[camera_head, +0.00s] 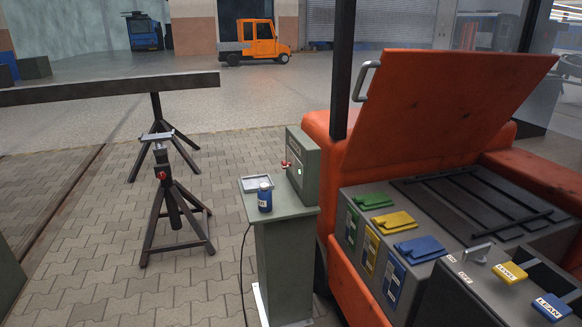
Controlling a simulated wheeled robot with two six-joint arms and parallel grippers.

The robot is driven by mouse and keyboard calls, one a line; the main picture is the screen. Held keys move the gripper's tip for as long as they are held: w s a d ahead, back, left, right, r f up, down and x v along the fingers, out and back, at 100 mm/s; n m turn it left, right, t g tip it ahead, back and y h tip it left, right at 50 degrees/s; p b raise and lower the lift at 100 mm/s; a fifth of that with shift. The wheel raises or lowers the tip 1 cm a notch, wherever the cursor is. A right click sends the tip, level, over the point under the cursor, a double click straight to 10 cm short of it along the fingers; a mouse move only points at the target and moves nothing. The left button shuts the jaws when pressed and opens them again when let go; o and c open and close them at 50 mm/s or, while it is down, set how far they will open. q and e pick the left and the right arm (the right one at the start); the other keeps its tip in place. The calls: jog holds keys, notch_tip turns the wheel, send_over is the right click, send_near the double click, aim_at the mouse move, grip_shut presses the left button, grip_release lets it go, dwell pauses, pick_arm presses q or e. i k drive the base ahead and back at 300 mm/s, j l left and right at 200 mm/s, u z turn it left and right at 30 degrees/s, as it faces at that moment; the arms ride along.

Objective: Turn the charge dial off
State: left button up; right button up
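A grey-green charger box (305,167) stands on a grey-green pedestal near the middle of the view. A small red dial (286,163) sticks out from its left side. A small green light (299,171) glows on the box's front face. The dial is too small and seen too much from the side to read its setting. Neither of my grippers shows in the view.
The pedestal top (300,211) also holds a blue can (264,197) and a small tray (256,183). An orange vehicle with a raised lid (440,110) stands close on the right. A dark stand (178,215) is on the left. Paved floor between is clear.

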aim_at(285, 165)
jog(key=i+j+z, duration=0.2)
jog(key=z, duration=0.25)
jog(key=i+j+z, duration=0.25)
jog(key=z, duration=0.15)
